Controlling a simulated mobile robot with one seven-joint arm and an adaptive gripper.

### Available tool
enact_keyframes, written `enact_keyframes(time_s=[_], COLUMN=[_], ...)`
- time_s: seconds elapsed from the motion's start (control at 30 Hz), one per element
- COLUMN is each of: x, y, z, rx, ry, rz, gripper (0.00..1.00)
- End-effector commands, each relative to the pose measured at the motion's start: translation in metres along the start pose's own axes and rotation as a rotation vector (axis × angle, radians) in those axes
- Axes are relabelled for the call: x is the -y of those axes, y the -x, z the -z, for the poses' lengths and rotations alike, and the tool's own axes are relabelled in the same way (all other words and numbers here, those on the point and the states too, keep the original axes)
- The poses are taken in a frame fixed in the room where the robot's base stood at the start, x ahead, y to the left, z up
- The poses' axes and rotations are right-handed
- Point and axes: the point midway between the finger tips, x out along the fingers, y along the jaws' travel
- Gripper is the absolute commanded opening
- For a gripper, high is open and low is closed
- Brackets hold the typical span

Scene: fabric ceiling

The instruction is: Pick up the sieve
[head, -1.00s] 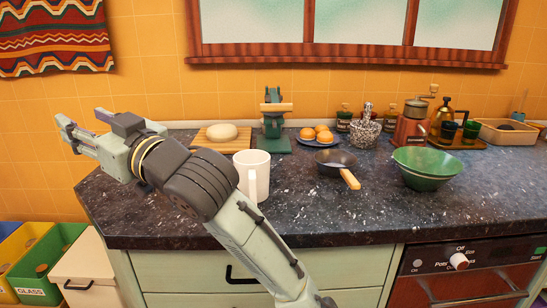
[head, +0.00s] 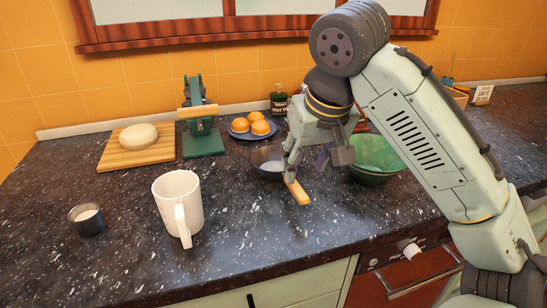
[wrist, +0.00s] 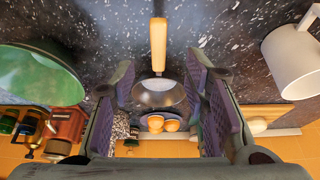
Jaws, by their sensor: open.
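The sieve (head: 266,163) has a dark round bowl and a light wooden handle (head: 299,193) that points to the front of the counter. It rests on the dark speckled counter. My gripper (head: 314,166) is open, pointing down over the sieve, and hides part of its bowl in the head view. In the wrist view, the sieve's bowl (wrist: 158,98) shows between the two spread fingers (wrist: 160,84), with the handle (wrist: 158,45) running up the picture. The fingers hold nothing. Whether they touch the sieve cannot be told.
A green bowl (head: 377,155) stands close right of my gripper. A blue plate (head: 233,133) with oranges (head: 258,126) is just behind the sieve. A white mug (head: 176,202) and small dark cup (head: 87,219) stand to the left. The counter front is clear.

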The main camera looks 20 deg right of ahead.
Motion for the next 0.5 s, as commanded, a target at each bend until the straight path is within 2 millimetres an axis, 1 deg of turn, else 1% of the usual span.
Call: enact_keyframes(time_s=[0.2, 0.3, 0.5], x=[0.0, 0.0, -0.001], y=[-0.034, -0.046, -0.06], z=[0.0, 0.0, 0.001], rx=[0.003, 0.002, 0.0], ry=[-0.001, 0.0, -0.001], rz=[0.002, 0.001, 0.001], gripper=[0.42, 0.42, 0.42])
